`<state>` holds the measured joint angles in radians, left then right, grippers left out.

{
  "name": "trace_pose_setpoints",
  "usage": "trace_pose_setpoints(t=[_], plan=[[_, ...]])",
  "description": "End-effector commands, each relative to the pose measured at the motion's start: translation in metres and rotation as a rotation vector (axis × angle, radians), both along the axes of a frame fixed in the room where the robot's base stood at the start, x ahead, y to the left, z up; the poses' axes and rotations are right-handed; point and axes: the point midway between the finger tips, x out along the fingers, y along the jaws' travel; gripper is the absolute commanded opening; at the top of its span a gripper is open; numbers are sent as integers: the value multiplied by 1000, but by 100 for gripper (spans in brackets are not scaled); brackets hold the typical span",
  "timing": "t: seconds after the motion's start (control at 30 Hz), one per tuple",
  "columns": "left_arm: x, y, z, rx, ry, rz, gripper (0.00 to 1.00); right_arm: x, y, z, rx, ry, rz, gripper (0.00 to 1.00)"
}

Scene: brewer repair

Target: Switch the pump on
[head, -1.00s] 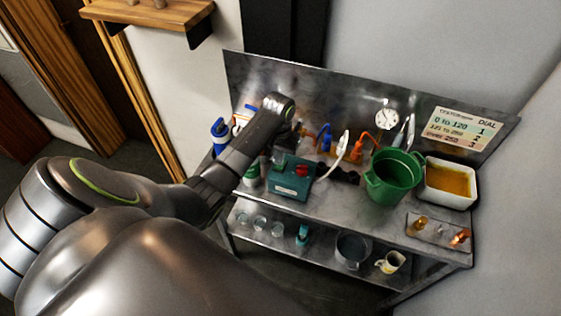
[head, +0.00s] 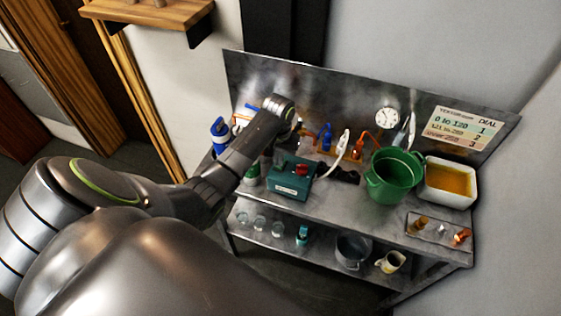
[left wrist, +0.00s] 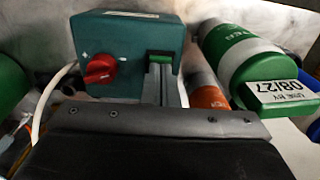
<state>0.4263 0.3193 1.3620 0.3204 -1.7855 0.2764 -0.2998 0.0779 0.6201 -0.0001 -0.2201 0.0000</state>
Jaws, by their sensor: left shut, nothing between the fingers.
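The pump is a teal box (head: 289,182) with a red knob (head: 301,169), on the upper shelf of the metal bench. In the left wrist view the pump (left wrist: 128,30) shows its red knob (left wrist: 101,69) at left and a small green switch (left wrist: 160,59) in a dark slot at right. My left gripper (left wrist: 165,73) is shut and empty, its fingertips right at the green switch. I cannot tell whether they touch it or which way the switch is set. In the head view my arm mostly hides the gripper. My right gripper is not in view.
A green bottle with a dated label (left wrist: 281,93) and an orange-banded one (left wrist: 207,90) stand right of the pump in the wrist view. A white cable (head: 335,158) leaves the pump towards the sockets. A green bucket (head: 391,178) and tray of amber liquid (head: 450,182) stand further right.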

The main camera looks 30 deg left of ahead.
Motion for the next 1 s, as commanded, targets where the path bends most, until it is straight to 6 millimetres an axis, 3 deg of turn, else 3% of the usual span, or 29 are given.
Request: trace_pose_setpoints(t=[0.7,1.0], plan=[[0,0,-11,0,0,0,0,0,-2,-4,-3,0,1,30],[0,0,8,0,-1,0,0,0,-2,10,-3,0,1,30]])
